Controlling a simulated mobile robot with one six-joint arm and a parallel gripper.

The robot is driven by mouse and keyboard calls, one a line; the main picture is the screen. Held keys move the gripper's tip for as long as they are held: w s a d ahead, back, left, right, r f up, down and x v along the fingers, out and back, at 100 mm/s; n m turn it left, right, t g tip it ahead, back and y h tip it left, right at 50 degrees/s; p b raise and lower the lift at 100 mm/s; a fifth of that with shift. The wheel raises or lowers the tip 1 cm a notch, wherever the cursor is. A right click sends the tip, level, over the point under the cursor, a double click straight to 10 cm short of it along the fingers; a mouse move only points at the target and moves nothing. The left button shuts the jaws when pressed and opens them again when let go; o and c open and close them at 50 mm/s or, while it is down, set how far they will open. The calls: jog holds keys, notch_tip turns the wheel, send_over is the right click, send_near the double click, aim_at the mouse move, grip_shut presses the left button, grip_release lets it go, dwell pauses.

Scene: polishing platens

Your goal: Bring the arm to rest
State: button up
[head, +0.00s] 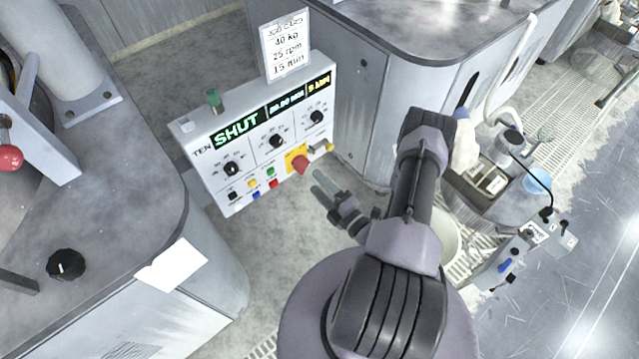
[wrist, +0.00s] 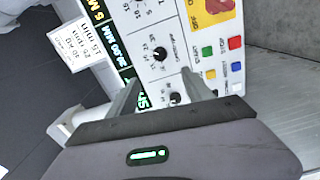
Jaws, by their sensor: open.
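My arm reaches up from the bottom of the head view and bends back down to the left. My gripper (head: 325,188) is at the lower right of a white control panel (head: 215,178), with its fingers pointing toward it. In the wrist view my gripper (wrist: 160,86) is open, with nothing between its two fingers. The panel's dials and buttons lie beyond the fingertips. A gap seems to separate the fingers from the panel, but its size is hard to tell.
The panel has a green "SHUT" display (head: 236,129), a red knob on a yellow plate (head: 298,161) and a card on top (head: 285,45). Grey machines stand at left (head: 120,215) and top right (head: 365,95). A cluttered bench (head: 490,190) is at right. Bare floor (head: 255,245) lies below the panel.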

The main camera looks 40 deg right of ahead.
jog(key=w+a+r+n+g+y, duration=0.2)
jog(key=a+r+n+g+y, duration=0.2)
jog(key=a+r+n+y, duration=0.5)
jog(key=w+a+r+n+g+y, duration=0.2)
jog(key=a+r+n+g+y, duration=0.4)
jog(key=r+n, duration=0.6)
jog(key=s+a+r+n+g+h+b, duration=0.1)
jog(key=s+a+r+n+g+h, duration=0.35)
jog(key=n, duration=0.45)
jog(key=s+a+r+n+g+h+b, duration=0.1)
jog(key=s+a+r+n+g, duration=0.25)
jog(key=s+a+n, duration=0.35)
jog(key=s+d+r+n+t+h, duration=0.5)
jog(key=n+h, duration=0.3)
jog(key=n, duration=0.5)
jog(key=shift+d+r+n+t, duration=0.3)
jog(key=shift+r+t, duration=0.1)
jog(key=shift+r, duration=0.05)
